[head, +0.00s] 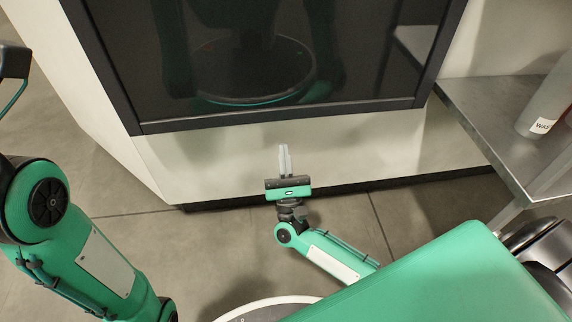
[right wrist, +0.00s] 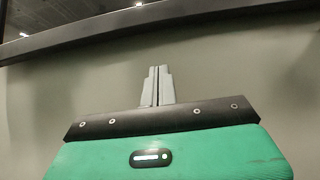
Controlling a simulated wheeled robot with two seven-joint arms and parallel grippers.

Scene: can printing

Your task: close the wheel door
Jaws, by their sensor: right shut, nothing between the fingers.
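The door (head: 260,60) is a dark, glossy panel in a black frame on the front of a white machine, at the top of the head view. It looks shut, and my body reflects in it. The door's lower black frame edge also shows in the right wrist view (right wrist: 150,22). My right gripper (head: 284,148) is shut and empty, pointing at the white panel just below that edge. Its fingers also show in the right wrist view (right wrist: 158,70). Whether the fingertips touch the panel I cannot tell. My left arm is at the left; its gripper is not clearly in view.
The white machine body (head: 390,140) fills the space under the door. A metal shelf (head: 480,110) stands at the right, with a pale bottle (head: 545,100) on it. The grey tiled floor (head: 140,240) is clear in front of the machine.

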